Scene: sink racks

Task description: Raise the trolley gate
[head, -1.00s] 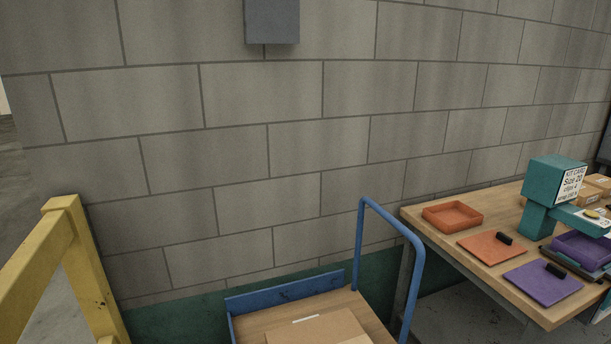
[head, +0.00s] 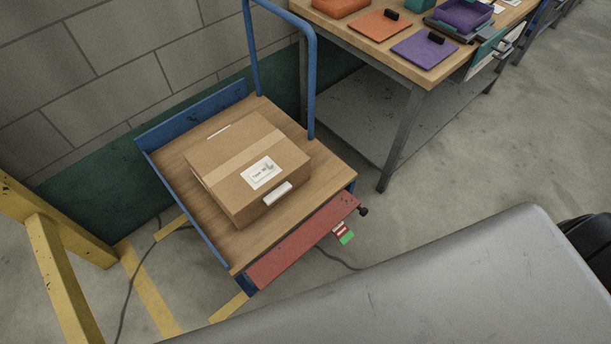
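The trolley (head: 176,163) has a wooden deck, blue side walls and a tall blue tube handle (head: 313,80). Its red gate (head: 302,241) is at the near edge, hanging folded outward and low, with a dark knob (head: 363,211) at its right end. A red, white and green tag (head: 344,234) hangs by the gate. A cardboard box (head: 247,165) with a white label sits on the deck. Neither of my grippers is in view.
A workbench (head: 424,78) with coloured trays and lids stands at the back right. A yellow barrier (head: 60,240) is at the left. A large grey surface (head: 420,285) covers the lower right. Open concrete floor lies right of the trolley.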

